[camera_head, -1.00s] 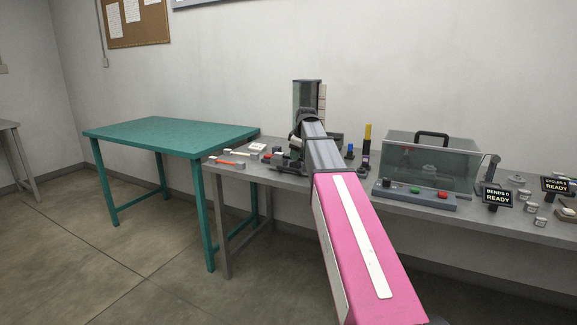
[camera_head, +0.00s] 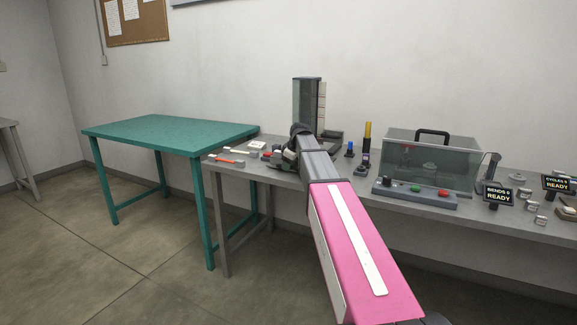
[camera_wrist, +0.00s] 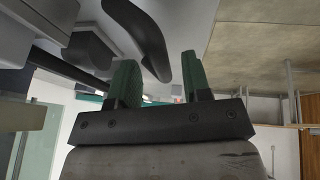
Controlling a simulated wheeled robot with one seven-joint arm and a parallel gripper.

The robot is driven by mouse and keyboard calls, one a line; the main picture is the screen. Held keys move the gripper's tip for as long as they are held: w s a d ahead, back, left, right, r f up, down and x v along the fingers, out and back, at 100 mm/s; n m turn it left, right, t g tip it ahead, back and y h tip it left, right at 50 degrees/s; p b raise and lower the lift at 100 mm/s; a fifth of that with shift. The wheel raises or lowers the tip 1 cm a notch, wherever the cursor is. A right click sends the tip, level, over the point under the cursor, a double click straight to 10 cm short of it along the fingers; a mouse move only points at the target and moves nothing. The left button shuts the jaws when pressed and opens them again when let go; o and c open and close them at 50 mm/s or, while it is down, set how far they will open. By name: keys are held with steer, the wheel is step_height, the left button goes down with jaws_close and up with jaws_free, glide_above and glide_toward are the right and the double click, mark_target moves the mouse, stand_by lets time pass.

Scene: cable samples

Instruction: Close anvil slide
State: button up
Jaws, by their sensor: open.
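The tall dark test stand with a clear front (camera_head: 307,100) stands at the back of the grey bench, partly hidden by my arm. I cannot pick out the anvil slide with certainty. In the wrist view, a dark curved lever or handle (camera_wrist: 148,42) reaches toward the space just beyond my fingers, beside dark blocks (camera_wrist: 88,45). My gripper (camera_wrist: 158,78) is open, its two green-padded fingers apart with nothing seen held between them. The curved part looks close to the fingertips, but I cannot tell whether they touch. In the head view, my gripper is small and mostly hidden behind my arm.
The grey bench (camera_head: 395,205) holds a clear case with a black handle (camera_head: 432,160), a button panel (camera_head: 415,192), a yellow-topped post (camera_head: 367,135) and display signs (camera_head: 498,194) to the right. Small samples (camera_head: 228,161) lie at the left end. A green table (camera_head: 165,133) is bare.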

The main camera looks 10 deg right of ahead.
steer(key=shift+w+f, duration=0.1)
steer(key=shift+f, duration=0.1)
jaws_close()
steer(key=w+d, duration=0.1)
steer(key=w, duration=0.1)
steer(key=w+d, duration=0.3)
steer(key=w, duration=0.1)
steer(key=shift+w+d, duration=0.2)
steer(key=shift+d, duration=0.1)
steer(key=shift+s, duration=0.1)
jaws_free()
steer(key=v, duration=1.1)
steer(key=shift+a, duration=0.1)
